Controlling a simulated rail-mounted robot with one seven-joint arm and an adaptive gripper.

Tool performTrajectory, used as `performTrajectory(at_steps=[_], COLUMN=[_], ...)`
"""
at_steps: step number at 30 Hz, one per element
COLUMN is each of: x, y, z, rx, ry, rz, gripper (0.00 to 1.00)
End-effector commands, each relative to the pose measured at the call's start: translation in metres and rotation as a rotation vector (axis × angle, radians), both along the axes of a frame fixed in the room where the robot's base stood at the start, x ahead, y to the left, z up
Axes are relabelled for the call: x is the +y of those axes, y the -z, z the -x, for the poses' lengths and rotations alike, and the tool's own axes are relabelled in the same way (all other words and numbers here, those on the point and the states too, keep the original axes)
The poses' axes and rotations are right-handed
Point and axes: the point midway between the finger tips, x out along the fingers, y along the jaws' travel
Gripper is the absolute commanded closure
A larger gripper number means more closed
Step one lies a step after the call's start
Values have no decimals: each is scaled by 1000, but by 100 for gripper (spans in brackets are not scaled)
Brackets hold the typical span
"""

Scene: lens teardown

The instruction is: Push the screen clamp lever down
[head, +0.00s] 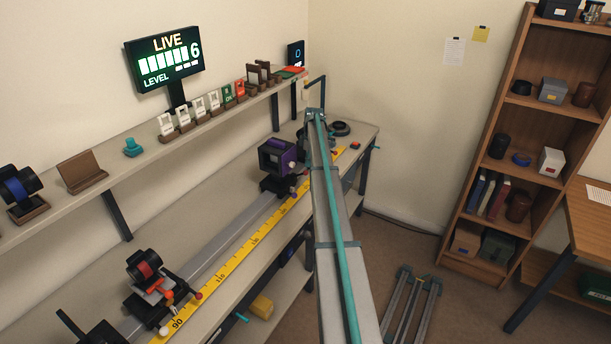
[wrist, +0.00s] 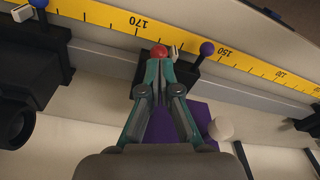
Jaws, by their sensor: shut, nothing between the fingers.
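A purple-framed box (head: 278,157), which may be the screen, stands on a dark carriage on the rail. In the wrist view, part of a purple body (wrist: 178,122) shows beneath my gripper (wrist: 158,62). The gripper's teal fingers are closed together, with their tips at or just above a red ball knob (wrist: 158,50) beside the yellow scale. Whether they touch is unclear. A dark lever with a blue ball knob (wrist: 207,48) rises just right of the tips. No label shows which is the screen clamp lever. My arm hides the gripper in the head view.
A yellow scale (head: 245,243) runs along the bench front. Another carriage with a red-ringed lens (head: 143,266) stands nearer. Dark round parts (head: 340,128) lie at the bench's far end. The upper shelf (head: 140,168) holds several small parts. A black block (wrist: 27,60) stands left of my gripper.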

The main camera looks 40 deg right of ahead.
Motion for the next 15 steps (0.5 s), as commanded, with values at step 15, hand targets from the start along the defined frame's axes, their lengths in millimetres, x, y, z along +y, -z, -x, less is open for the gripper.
performTrajectory(at_steps=[15], x=[3], y=[33], z=[-3], rx=[0], ry=[0], rz=[0], gripper=[100])
